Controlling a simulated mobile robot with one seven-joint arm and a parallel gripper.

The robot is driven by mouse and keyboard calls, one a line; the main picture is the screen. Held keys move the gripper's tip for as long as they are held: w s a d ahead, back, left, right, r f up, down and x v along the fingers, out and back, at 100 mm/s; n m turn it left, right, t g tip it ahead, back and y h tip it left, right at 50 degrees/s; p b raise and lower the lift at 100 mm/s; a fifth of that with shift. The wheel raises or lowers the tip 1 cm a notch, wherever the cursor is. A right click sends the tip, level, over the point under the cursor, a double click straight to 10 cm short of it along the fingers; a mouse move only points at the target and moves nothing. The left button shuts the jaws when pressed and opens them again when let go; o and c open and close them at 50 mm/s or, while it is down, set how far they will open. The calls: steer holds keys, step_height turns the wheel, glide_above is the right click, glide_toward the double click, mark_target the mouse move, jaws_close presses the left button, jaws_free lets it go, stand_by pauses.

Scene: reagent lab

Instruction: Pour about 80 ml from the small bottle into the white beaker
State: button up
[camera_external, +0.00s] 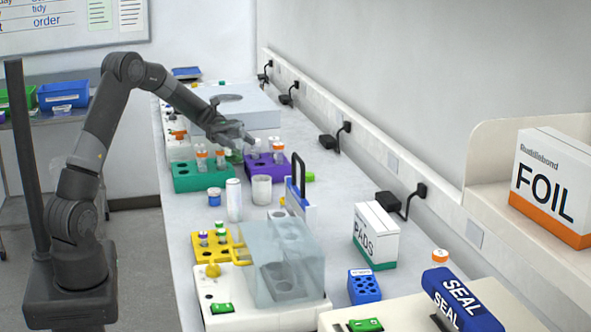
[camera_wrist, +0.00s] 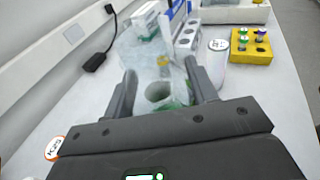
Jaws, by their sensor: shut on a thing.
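My gripper (camera_external: 243,139) is shut over the bench, near the purple rack. It holds a clear, green-tinted small bottle (camera_external: 236,153), partly hidden by the fingers. In the wrist view, clear, faint glass shows between the fingers of my gripper (camera_wrist: 160,80), with a green tint low down. The bottle's tilt and liquid level are hard to tell. The white beaker (camera_external: 262,191) stands upright on the bench, nearer the external camera than the gripper. A round grey opening between the fingers in the wrist view looks like the beaker (camera_wrist: 158,91), seen beyond the glass.
A white cylinder (camera_external: 233,200) stands just left of the beaker, with a blue-capped jar (camera_external: 214,197) beside it. A green rack (camera_external: 195,183) and a purple rack (camera_external: 258,172) hold vials close to the gripper. A clear-lidded box (camera_external: 285,265) stands in front.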

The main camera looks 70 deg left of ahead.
mark_target(238, 127)
steer(key=shift+m+t+h, duration=0.3)
steer(key=shift+h, duration=0.5)
steer(key=shift+s+a+r, duration=0.1)
steer(key=shift+r, duration=1)
steer(key=shift+s+a+r, duration=0.1)
steer(key=shift+r, duration=1)
steer(key=shift+w, duration=0.1)
